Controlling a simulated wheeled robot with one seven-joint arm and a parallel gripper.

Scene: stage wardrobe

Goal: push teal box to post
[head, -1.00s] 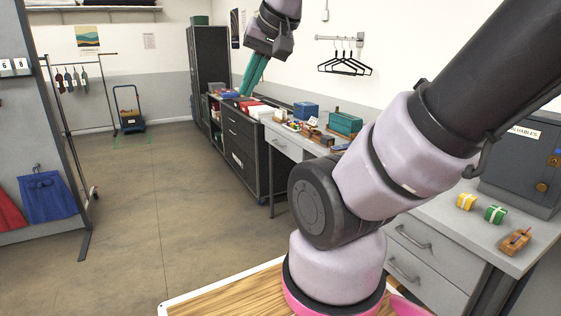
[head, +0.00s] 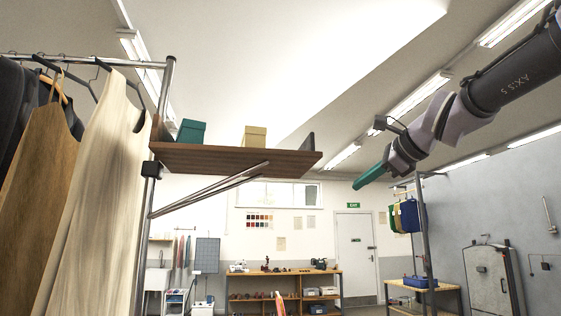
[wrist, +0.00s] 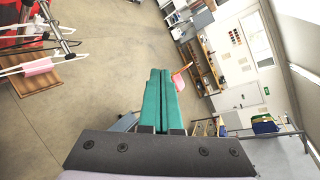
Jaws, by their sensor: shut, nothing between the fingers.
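The teal box (head: 190,132) stands on a high brown shelf (head: 232,160), close to its left end. A metal post (head: 158,140) rises at that end, left of the box; a small gap seems to show between them. My gripper (head: 358,184), with long teal fingers, is raised in the air to the right of the shelf, well apart from the box. In the wrist view its fingers (wrist: 160,75) lie side by side, shut and empty. I cannot make out the teal box in the wrist view.
A tan box (head: 255,137) stands right of the teal box, and a dark upright plate (head: 308,142) is at the shelf's right end. Garments (head: 95,180) hang from the rack at left. A rack with coloured bags (head: 408,216) stands below right. Air between gripper and shelf is clear.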

